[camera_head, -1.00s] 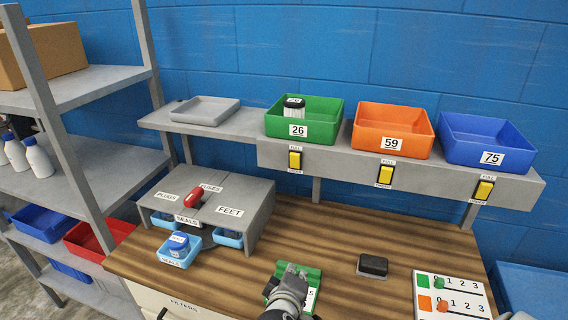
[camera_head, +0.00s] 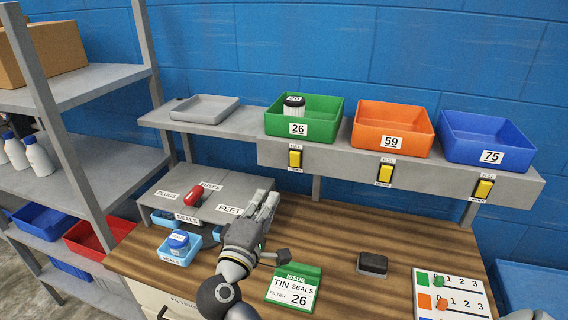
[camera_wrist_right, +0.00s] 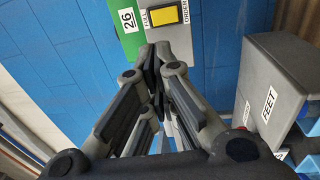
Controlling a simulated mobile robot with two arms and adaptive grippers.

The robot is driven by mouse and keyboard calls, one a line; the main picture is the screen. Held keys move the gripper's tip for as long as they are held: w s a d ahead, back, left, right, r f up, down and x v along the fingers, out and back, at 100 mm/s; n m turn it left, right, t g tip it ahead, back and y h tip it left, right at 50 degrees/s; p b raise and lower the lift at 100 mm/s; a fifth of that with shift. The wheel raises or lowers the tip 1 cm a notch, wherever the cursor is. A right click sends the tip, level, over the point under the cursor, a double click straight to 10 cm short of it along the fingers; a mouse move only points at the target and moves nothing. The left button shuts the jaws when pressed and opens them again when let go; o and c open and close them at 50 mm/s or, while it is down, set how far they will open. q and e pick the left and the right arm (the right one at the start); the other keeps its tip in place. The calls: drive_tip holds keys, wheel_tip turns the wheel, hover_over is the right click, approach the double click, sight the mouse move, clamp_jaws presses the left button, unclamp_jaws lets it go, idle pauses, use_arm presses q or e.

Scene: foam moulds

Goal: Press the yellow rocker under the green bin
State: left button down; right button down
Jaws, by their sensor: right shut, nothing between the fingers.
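The green bin (camera_head: 322,128), labelled 26, stands on the raised shelf with a white-sided, dark-topped jar (camera_head: 294,106) in it. Below it, on the shelf's front face, is the yellow rocker (camera_head: 295,159), between a FULL label above and an ORDER label below. My right gripper (camera_head: 270,200) is shut and empty, in front of and below the rocker, apart from it. In the right wrist view the shut fingertips (camera_wrist_right: 156,55) point towards the yellow rocker (camera_wrist_right: 164,15) and the green bin's edge (camera_wrist_right: 128,40). My left gripper is not in view.
Yellow rockers also sit under the orange bin (camera_head: 393,128) and blue bin (camera_head: 487,142). The grey organiser (camera_head: 235,190) stands left of my gripper. A green ISSUE card (camera_head: 293,288), a black block (camera_head: 373,264) and a counter board (camera_head: 452,295) lie on the wooden bench.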

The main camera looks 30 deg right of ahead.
drive_tip(key=p, duration=0.2)
approach(289, 153)
drive_tip(key=x, duration=0.5)
drive_tip(key=shift+w, duration=0.1)
drive_tip(key=shift+w+d, duration=0.35)
drive_tip(key=shift+d, duration=0.05)
